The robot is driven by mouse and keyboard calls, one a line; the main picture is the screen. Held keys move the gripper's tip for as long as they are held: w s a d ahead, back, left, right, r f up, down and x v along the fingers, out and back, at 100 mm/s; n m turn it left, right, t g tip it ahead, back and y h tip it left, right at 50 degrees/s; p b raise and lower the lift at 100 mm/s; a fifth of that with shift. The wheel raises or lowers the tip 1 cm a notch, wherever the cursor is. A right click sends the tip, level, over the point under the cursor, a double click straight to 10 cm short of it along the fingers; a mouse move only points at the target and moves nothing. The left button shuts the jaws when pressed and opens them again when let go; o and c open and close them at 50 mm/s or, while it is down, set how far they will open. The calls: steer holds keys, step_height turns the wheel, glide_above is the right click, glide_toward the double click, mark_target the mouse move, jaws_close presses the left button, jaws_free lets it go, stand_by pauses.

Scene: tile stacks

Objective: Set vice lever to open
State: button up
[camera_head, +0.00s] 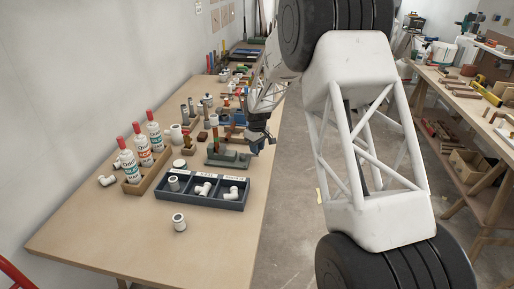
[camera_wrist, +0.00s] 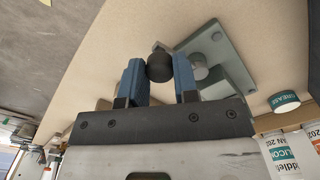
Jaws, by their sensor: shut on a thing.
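The vice is a grey-green tool (camera_head: 228,158) near the right edge of the bench, just behind the dark tray. In the wrist view its flat grey-green body (camera_wrist: 232,68) shows at upper right. The vice lever's dark round knob (camera_wrist: 160,65) sits between the two blue fingers of my gripper (camera_wrist: 159,74). My gripper is shut on this knob. In the head view my gripper (camera_head: 260,143) is at the right side of the vice, by the bench edge. The rest of the lever is mostly hidden by the fingers, so its setting is hard to tell.
A dark three-part tray (camera_head: 203,203) with white pipe fittings stands in front of the vice. A loose fitting (camera_head: 179,221) lies before it. Red-capped bottles (camera_head: 143,150) stand in a wooden rack at left. The near bench (camera_head: 120,240) is clear; tools crowd the far part.

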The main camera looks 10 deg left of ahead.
steer(key=shift+w+n, duration=0.15)
steer(key=shift+n, duration=0.15)
jaws_close()
steer(key=n, duration=0.1)
steer(key=w+n, duration=0.1)
steer(key=shift+w+a+n, duration=0.25)
steer(key=shift+a+n, duration=0.1)
steer(key=shift+n, duration=0.05)
steer(key=n, duration=0.1)
steer(key=w+a+n, duration=0.1)
steer(key=n, duration=0.1)
steer(key=shift+w+a+n, duration=0.1)
steer(key=shift+w+n, duration=0.2)
steer(key=a+n, duration=0.1)
steer(key=n, duration=0.1)
steer(key=w+a+n, duration=0.1)
steer(key=n, duration=0.1)
steer(key=shift+w+n, duration=0.1)
steer(key=shift+n, duration=0.2)
steer(key=shift+w+a+n, duration=0.1)
steer(key=shift+a+n, duration=0.5)
steer(key=shift+n, duration=0.45)
steer(key=shift+w+a+n, duration=0.1)
steer(key=shift+a+n, duration=0.45)
steer(key=shift+n, duration=0.5)
steer(key=o, duration=1)
jaws_free()
steer(key=shift+c, duration=0.2)
